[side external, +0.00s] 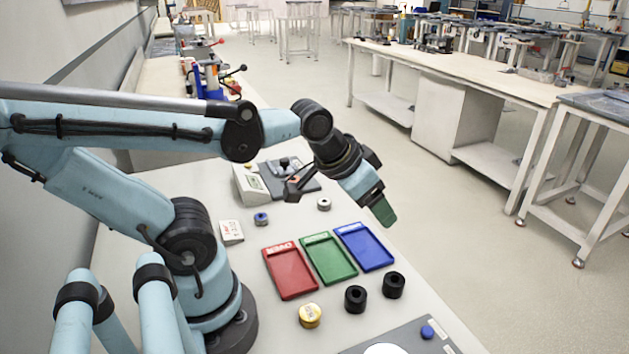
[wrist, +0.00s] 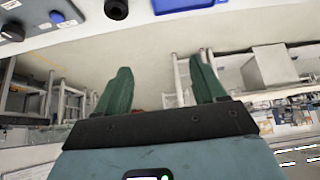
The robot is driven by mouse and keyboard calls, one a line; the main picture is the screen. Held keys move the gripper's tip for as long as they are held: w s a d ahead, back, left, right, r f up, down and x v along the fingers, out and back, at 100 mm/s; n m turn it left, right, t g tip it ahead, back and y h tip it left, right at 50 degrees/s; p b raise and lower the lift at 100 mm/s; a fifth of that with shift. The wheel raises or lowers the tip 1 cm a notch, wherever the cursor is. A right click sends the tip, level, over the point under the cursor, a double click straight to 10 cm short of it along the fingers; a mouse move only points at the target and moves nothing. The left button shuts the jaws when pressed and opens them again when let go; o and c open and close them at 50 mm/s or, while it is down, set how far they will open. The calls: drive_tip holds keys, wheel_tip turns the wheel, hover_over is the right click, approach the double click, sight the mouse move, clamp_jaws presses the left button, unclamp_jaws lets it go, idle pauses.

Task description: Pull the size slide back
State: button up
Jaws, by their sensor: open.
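My gripper (side external: 384,212) hangs tilted above the floor side of the bench, past the blue tray, with green fingers. In the wrist view its fingers (wrist: 160,82) stand wide apart with nothing between them. A grey plate with a blue knob (side external: 427,332) is partly cut off at the bottom of the side view; a blue knob (wrist: 57,17) also shows at the wrist view's top left. A second device, a dark plate (side external: 290,177) beside a display box (side external: 250,185), stands behind my gripper. I cannot tell which part is the size slide.
Red (side external: 290,272), green (side external: 329,259) and blue (side external: 364,247) trays lie side by side on the bench.

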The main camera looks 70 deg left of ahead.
drive_tip(key=w+a+r+n, duration=0.1)
drive_tip(key=a, duration=0.2)
drive_tip(key=w+a+r+g+y, duration=0.1)
drive_tip(key=w+a+r, duration=0.1)
drive_tip(key=a, duration=0.2)
drive_tip(key=w+a+r+n+g, duration=0.1)
drive_tip(key=a, duration=0.2)
drive_tip(key=shift+w+a+r+n, duration=0.2)
drive_tip(key=shift+w+a+n, duration=0.05)
drive_tip(key=shift+n, duration=0.05)
drive_tip(key=shift+c, duration=0.9)
drive_tip(key=n+g+h, duration=0.1)
drive_tip(key=n+g, duration=0.4)
drive_tip(key=n, duration=0.1)
hover_over(285, 159)
wheel_tip(285, 159, down, 3)
wheel_tip(285, 159, down, 12)
drive_tip(key=shift+s+d+r, duration=0.1)
clamp_jaws()
